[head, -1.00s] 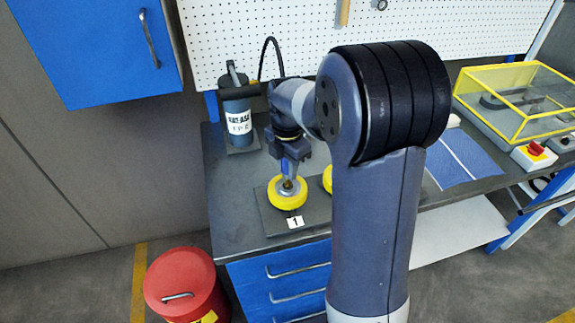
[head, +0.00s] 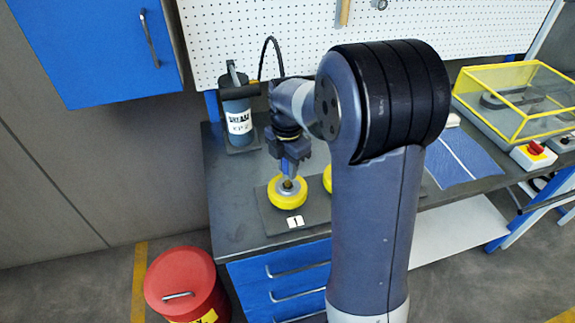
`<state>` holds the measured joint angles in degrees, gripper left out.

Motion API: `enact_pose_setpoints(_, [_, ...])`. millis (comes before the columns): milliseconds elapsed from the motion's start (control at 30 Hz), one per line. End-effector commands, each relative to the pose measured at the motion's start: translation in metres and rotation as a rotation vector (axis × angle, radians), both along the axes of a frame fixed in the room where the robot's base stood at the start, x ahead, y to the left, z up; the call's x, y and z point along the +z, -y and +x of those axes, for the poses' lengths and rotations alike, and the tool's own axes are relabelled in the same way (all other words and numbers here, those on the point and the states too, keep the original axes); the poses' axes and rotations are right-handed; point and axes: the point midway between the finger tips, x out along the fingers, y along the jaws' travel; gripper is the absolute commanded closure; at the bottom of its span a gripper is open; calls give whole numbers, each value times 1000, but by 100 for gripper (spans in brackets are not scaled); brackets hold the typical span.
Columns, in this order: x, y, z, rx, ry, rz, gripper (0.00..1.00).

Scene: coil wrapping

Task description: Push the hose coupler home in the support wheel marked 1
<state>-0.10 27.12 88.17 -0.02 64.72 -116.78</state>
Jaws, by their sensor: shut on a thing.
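The support wheel marked 1 (head: 287,198) is a yellow ring lying on a dark plate on the bench, with a white label "1" (head: 295,221) in front of it. My gripper (head: 289,180) points down right over the wheel's centre and is shut on the hose coupler (head: 288,187), a small brassy piece of which little shows between the fingers. The coupler is at the wheel's hub; how deep it sits in it I cannot tell. A second yellow wheel (head: 327,178) shows only at its edge, mostly hidden behind my arm.
A dark grease pump (head: 238,115) with a black hose (head: 271,45) stands behind left of the wheel. A yellow-framed clear guard (head: 520,95) and a blue cloth (head: 462,158) are at the right. A red bin (head: 180,285) stands on the floor. The bench's left front is clear.

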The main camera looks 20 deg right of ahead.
Motion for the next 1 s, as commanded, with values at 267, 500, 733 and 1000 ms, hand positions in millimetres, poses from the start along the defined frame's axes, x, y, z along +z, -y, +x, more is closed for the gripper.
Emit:
enact_pose_setpoints(267, [0,0,0,0,0,0,100])
enact_pose_setpoints(500, [-2,0,0,0,0,0,100])
enact_pose_setpoints(733, [-8,0,0,0,0,0,100])
enact_pose_setpoints(1000, [-15,0,0,0,0,0,100])
